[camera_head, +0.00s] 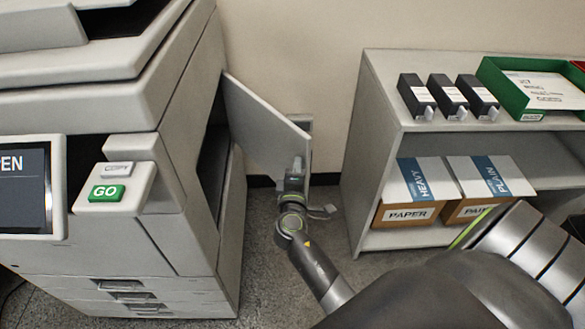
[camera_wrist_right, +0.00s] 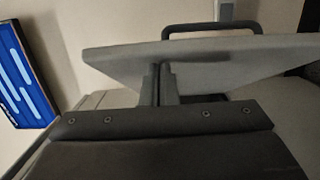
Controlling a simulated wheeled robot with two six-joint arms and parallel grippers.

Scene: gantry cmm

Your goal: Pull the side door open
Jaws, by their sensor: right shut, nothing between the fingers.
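The side door (camera_head: 262,122) is a light grey panel on the copier's right side. It stands swung out, with the dark opening (camera_head: 213,160) showing beside it. In the right wrist view the door (camera_wrist_right: 205,58) spans the picture, with a dark bar handle (camera_wrist_right: 212,28) at its far side. My right gripper (camera_head: 297,168) is at the door's outer end, on the side facing the head camera. Its fingers (camera_wrist_right: 160,84) are together and empty, close against the panel; I cannot tell if they touch. My left gripper is not in view.
The copier (camera_head: 190,255) fills the left, with a green GO button (camera_head: 107,193) and a screen (camera_head: 25,188). A grey shelf (camera_head: 385,140) with paper boxes (camera_head: 413,190) and a green tray (camera_head: 505,85) stands right. Floor shows between copier and shelf.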

